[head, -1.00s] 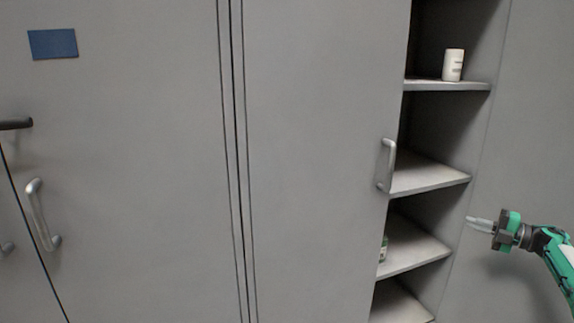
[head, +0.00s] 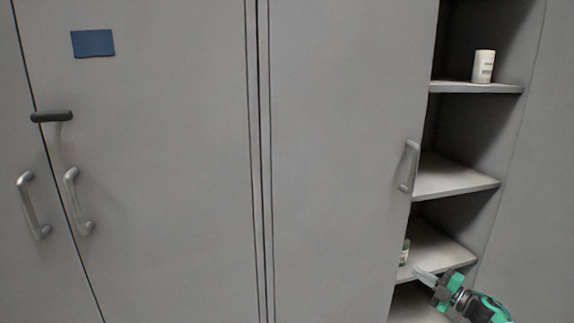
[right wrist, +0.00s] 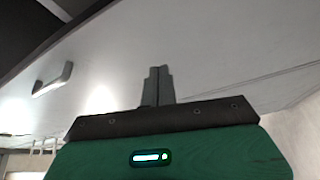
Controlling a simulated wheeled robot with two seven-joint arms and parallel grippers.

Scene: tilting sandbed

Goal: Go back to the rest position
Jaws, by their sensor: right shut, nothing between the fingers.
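My right gripper (head: 426,277) is at the lower right of the head view, in front of the lower shelves of the open cabinet. It is shut and empty. In the right wrist view its two fingers (right wrist: 156,86) are together with nothing between them, and a grey panel with a handle (right wrist: 53,80) lies beyond. My left gripper is not in view.
A white container (head: 484,66) is on the upper shelf (head: 475,88). More handles are at left.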

